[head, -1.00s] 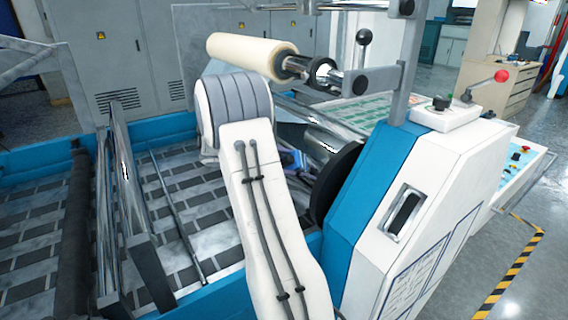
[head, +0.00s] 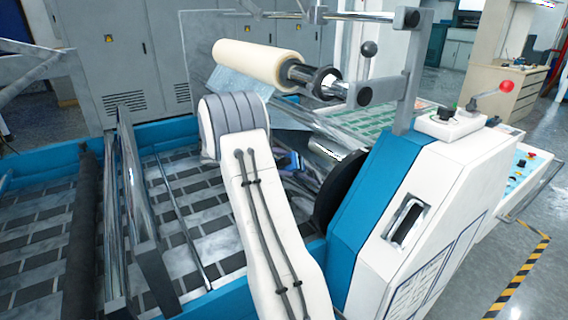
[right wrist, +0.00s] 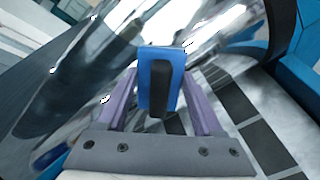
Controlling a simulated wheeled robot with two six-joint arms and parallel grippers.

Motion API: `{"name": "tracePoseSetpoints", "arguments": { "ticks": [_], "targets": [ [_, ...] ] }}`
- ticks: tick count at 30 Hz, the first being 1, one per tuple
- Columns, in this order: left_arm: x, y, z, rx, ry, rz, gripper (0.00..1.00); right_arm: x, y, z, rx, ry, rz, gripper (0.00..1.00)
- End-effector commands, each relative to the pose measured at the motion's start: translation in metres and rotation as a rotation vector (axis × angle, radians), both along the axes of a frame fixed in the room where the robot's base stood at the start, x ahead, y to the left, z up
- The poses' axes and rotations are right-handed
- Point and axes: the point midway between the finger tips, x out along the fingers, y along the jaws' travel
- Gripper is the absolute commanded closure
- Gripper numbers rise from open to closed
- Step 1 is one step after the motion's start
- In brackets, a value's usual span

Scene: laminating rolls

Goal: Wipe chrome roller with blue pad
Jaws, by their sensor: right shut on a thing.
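The blue pad (right wrist: 171,72) with a black grip part is held between the purple fingers of my right gripper (right wrist: 160,78) in the right wrist view. The chrome roller (right wrist: 215,35) lies just beyond the pad, shiny and slanting across the picture. I cannot tell whether the pad touches it. In the head view my right gripper (head: 290,162) shows small behind my right arm, close beside the chrome roller (head: 327,151). Much of the roller is hidden there by the arm and machine parts. My left gripper is not in view.
A cream film roll (head: 258,63) on a shaft hangs above the work area. The blue and white machine housing (head: 385,220) and a black disc (head: 338,187) stand close on the right. Metal bars (head: 133,185) cross the patterned bed on the left.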

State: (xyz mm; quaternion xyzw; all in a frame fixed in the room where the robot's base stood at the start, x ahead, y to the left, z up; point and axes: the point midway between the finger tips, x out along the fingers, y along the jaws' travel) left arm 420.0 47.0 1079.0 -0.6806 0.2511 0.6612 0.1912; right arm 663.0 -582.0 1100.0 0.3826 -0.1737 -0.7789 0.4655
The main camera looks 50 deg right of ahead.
Motion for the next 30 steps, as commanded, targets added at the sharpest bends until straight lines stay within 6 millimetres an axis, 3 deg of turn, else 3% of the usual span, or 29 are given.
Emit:
{"name": "tracePoseSetpoints", "arguments": {
  "ticks": [13, 30],
  "targets": [
    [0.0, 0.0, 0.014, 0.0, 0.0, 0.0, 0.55, 0.014, 0.041, 0.022, 0.0, -0.001, 0.004, 0.76],
    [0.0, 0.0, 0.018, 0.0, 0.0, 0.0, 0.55, 0.017, 0.051, 0.027, 0.0, -0.003, 0.003, 0.76]
  ]
}}
